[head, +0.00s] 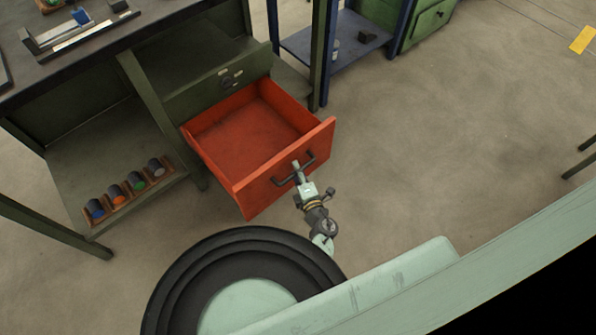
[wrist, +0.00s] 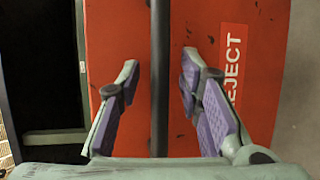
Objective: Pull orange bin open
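The orange bin (head: 245,140) is a drawer standing well out from the dark green bench in the head view, and its inside looks empty. A dark bar handle (head: 294,172) is on its front panel (head: 270,185). My gripper (head: 299,170) is at this handle, outside the front. In the wrist view the handle bar (wrist: 160,85) runs between the two purple-padded fingers of my gripper (wrist: 160,72). The fingers are apart, with a visible gap to the bar on each side. A red label reading "EJECT" (wrist: 232,65), partly hidden, is on the front.
The green bench (head: 150,55) carries trays on top and a rack (head: 128,192) of several coloured-ended cylinders on its lower shelf. A blue shelf unit (head: 345,40) stands behind.

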